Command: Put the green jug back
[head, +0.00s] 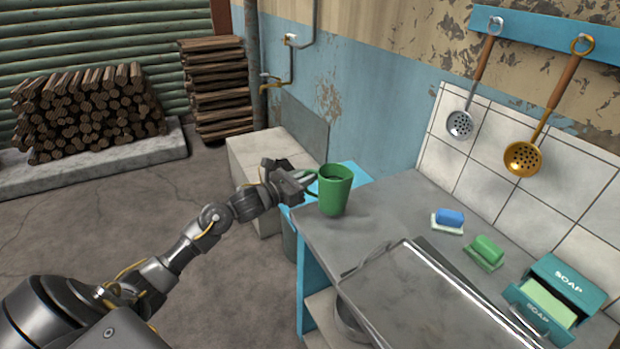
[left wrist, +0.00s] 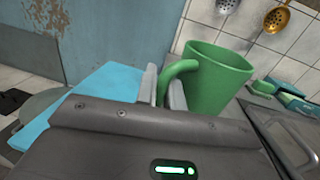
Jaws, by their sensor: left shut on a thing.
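A green jug (head: 334,190) stands upright at the far left corner of the grey counter (head: 375,222) in the head view. Its handle points left toward my left gripper (head: 308,184). In the left wrist view the jug (left wrist: 215,82) is just beyond the fingers, and its curved handle (left wrist: 172,75) sits between the two fingertips of the left gripper (left wrist: 162,88). The left gripper is shut on the handle. I cannot tell whether the jug's base touches the counter. My right gripper is not in view.
A metal tray (head: 385,283) lies on the counter's front part. Ladles (head: 527,150) hang above. A light-blue surface (head: 352,174) lies behind the counter's far end.

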